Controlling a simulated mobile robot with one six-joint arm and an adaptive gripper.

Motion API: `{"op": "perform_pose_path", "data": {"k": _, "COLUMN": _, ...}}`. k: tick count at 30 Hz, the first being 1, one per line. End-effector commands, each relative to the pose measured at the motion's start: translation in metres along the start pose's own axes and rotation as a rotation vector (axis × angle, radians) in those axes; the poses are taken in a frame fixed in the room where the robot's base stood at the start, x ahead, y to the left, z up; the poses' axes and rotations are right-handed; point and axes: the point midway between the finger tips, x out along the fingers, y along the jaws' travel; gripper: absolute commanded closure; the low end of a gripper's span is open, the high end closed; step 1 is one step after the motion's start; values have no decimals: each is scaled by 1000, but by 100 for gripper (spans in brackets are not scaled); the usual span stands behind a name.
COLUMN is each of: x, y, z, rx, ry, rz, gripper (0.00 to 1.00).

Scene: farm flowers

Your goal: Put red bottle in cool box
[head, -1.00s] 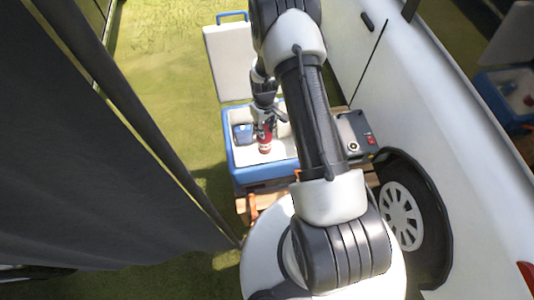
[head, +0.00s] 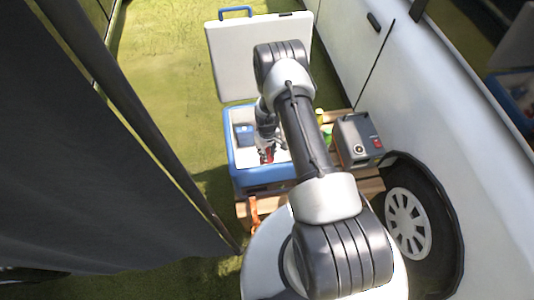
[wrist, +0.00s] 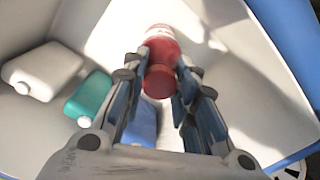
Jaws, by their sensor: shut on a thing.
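The red bottle (wrist: 162,62) is between the fingers of my gripper (wrist: 160,85) in the wrist view, its red end toward the camera. My gripper is shut on it. In the head view a little of the bottle's red (head: 267,155) shows below my gripper, inside the blue-and-white cool box (head: 235,172). The cool box's white inner walls (wrist: 270,75) surround the bottle in the wrist view. I cannot tell whether the bottle touches the box floor. The lid (head: 232,62) stands open at the back.
Inside the box lie a white container (wrist: 42,70), a teal one (wrist: 88,97) and a blue one (wrist: 142,122). A grey device (head: 358,138) sits on the wooden pallet (head: 370,187) at the right, near the white vehicle (head: 365,75).

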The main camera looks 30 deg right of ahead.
Motion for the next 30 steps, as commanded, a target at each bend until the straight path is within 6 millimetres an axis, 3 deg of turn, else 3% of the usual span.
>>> {"op": "perform_pose_path", "data": {"k": 2, "x": 11, "y": 0, "z": 0, "rx": 0, "ry": 1, "rz": 0, "gripper": 100}}
{"op": "perform_pose_path", "data": {"k": 14, "x": 15, "y": 0, "z": -1, "rx": 0, "ry": 2, "rz": 1, "gripper": 100}}
{"op": "perform_pose_path", "data": {"k": 15, "x": 14, "y": 0, "z": 0, "rx": 0, "ry": 0, "rz": 0, "gripper": 71}}
{"op": "perform_pose_path", "data": {"k": 23, "x": 13, "y": 0, "z": 0, "rx": 0, "ry": 0, "rz": 0, "gripper": 53}}
{"op": "perform_pose_path", "data": {"k": 30, "x": 13, "y": 0, "z": 0, "rx": 0, "ry": 1, "rz": 0, "gripper": 53}}
